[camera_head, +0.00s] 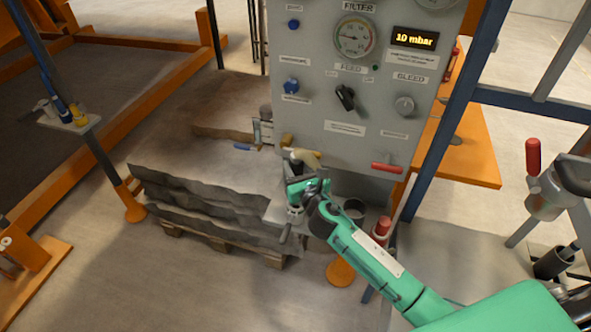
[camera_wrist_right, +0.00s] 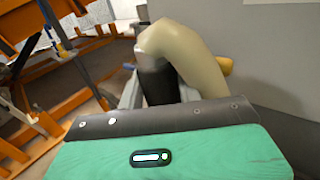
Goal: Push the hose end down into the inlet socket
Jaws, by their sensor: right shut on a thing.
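The beige hose (camera_head: 308,157) shows just above my right gripper, in front of the grey panel. In the right wrist view the hose (camera_wrist_right: 190,50) bends over at the top. A dark cuff (camera_wrist_right: 157,82) forms its end on the near left side and points down. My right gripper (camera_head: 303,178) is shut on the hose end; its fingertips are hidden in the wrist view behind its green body. I cannot make out the inlet socket for certain; the area below the hose end is hidden by my gripper. My left gripper is not in view.
The grey control panel (camera_head: 330,118) stands behind, its display reading 10 mbar. A red-handled lever (camera_head: 387,168) sticks out low on it. A dark open cup (camera_head: 354,207) stands right of my gripper. A pallet with grey layered sheets (camera_head: 205,212) lies to the left.

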